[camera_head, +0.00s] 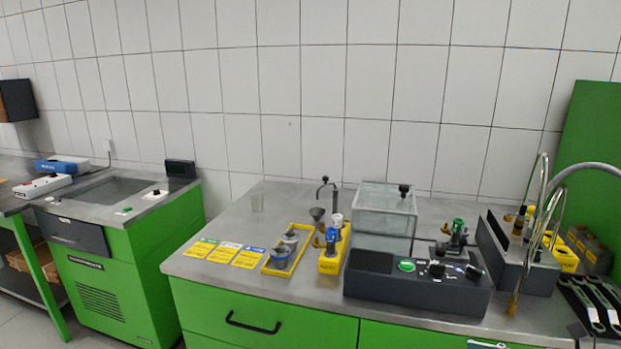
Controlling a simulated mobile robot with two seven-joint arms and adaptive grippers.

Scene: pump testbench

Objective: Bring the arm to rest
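Neither of my arms or grippers can be made out in the head view. The steel-topped green bench (225,215) fills the middle and right of the view. On it stands a dark control console (415,283) with a green knob and several black knobs. Behind the console is a clear lidded tank (383,212).
A yellow tray (288,250) with grey pump parts, a yellow holder (331,262) and flat cards (225,252) lie left of the console. A dark rack (515,262), curved metal pipes (541,215) and dark handled items (592,303) crowd the right. A green cabinet (115,270) stands left, across a gap.

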